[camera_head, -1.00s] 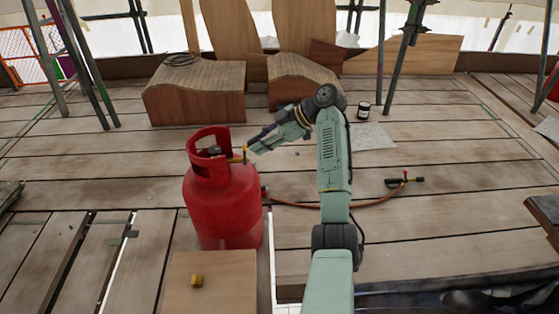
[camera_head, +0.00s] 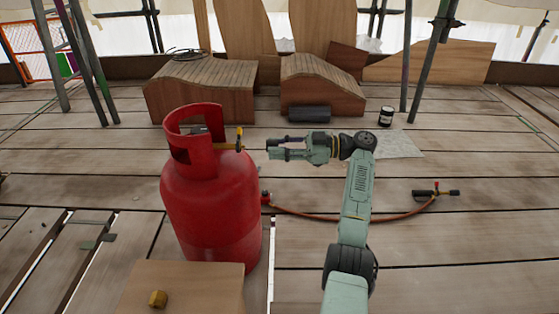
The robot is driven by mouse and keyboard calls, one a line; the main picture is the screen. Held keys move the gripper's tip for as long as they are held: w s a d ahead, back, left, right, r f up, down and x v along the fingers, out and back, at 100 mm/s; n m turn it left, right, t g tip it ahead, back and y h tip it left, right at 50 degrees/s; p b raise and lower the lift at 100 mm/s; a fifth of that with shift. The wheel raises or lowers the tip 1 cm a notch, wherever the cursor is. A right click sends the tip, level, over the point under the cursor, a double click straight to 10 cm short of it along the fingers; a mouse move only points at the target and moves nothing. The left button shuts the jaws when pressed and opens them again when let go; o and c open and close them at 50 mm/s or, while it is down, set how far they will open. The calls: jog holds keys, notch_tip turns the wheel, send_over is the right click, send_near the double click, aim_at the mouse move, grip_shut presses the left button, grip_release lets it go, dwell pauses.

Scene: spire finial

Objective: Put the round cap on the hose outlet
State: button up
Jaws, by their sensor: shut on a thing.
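My gripper (camera_head: 269,149) is just right of the red gas cylinder's valve, pointing left. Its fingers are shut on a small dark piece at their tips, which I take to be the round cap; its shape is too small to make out. The red gas cylinder (camera_head: 210,215) stands upright at left. Its brass valve (camera_head: 239,138) shows at the right side of the collar opening. A clear gap lies between my fingertips and the valve. I cannot make out the hose outlet itself.
An orange hose (camera_head: 340,217) with a torch (camera_head: 437,192) lies on the planks. A black can (camera_head: 386,116) and a dark cylinder (camera_head: 308,113) stand or lie behind. Scaffold poles rise at the back.

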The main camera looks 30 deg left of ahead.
jog(key=shift+a, duration=0.15)
dwell(0.4)
jog(key=p+x, duration=0.2)
jog(key=shift+s+a+r+p, duration=0.1)
jog(key=shift+a+p, duration=0.05)
jog(key=shift+p, duration=0.15)
jog(key=p+x, duration=0.2)
jog(key=x, duration=0.1)
jog(key=shift+f+b, duration=0.3)
jog(key=shift+b, duration=1.6)
dwell(1.6)
jog(key=shift+s+a, duration=0.2)
jog(key=shift+a, duration=0.35)
dwell(0.4)
jog(key=o, duration=1.2)
jog(key=shift+c, duration=0.2)
